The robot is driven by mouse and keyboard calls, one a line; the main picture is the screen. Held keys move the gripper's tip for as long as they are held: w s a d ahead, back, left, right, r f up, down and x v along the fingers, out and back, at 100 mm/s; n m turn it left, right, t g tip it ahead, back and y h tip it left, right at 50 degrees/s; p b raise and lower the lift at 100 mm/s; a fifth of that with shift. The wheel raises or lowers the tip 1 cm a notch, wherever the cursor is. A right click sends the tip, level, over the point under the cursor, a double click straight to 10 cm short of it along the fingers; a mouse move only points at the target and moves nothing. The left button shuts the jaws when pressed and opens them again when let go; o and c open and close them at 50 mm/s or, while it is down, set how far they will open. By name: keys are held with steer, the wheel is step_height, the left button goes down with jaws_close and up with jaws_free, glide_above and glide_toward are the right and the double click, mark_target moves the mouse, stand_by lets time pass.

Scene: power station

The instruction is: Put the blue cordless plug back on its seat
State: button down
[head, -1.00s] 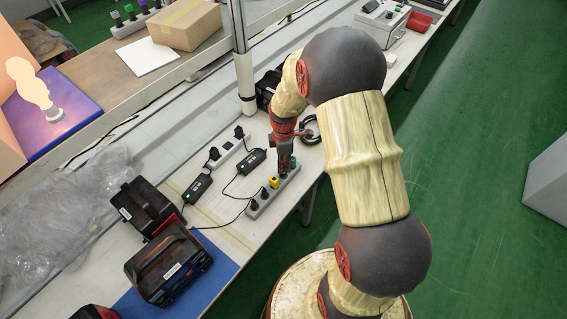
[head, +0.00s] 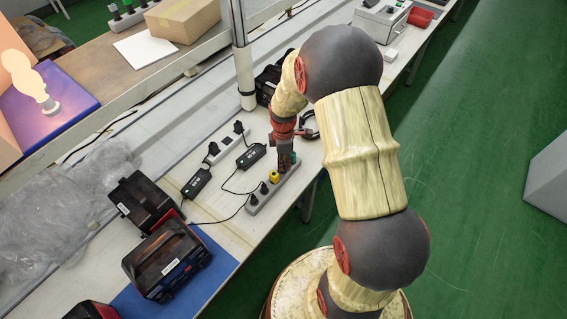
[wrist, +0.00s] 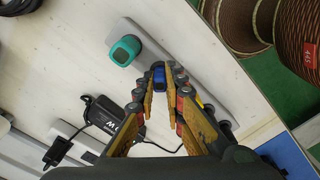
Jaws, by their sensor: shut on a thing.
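My gripper (head: 284,158) points down over the far half of the grey power strip (head: 262,197). In the wrist view my gripper (wrist: 160,100) is shut on the blue plug (wrist: 159,75), which shows between the fingertips. The plug lies over the strip (wrist: 185,62) in that view; its underside is hidden, so I cannot tell whether it touches a seat. A green plug (wrist: 125,50) stands on the strip's far end, beside the fingers; it also shows in the head view (head: 294,156). A yellow plug (head: 274,177) stands on the near side of the gripper.
Black plugs (head: 264,188) stand at the strip's near end. Black adapters (head: 251,156) with cables and a white strip (head: 226,147) lie to the left. Black-and-red battery units (head: 168,262) stand at lower left. The table's edge runs close on the strip's right.

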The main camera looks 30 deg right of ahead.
steer(key=shift+s+f, duration=0.25)
steer(key=c, duration=2.3)
jaws_free()
steer(key=o, duration=0.5)
steer(key=shift+w+r, duration=0.1)
steer(key=shift+w, duration=0.05)
steer(key=shift+r, duration=0.1)
step_height(320, 180, up, 12)
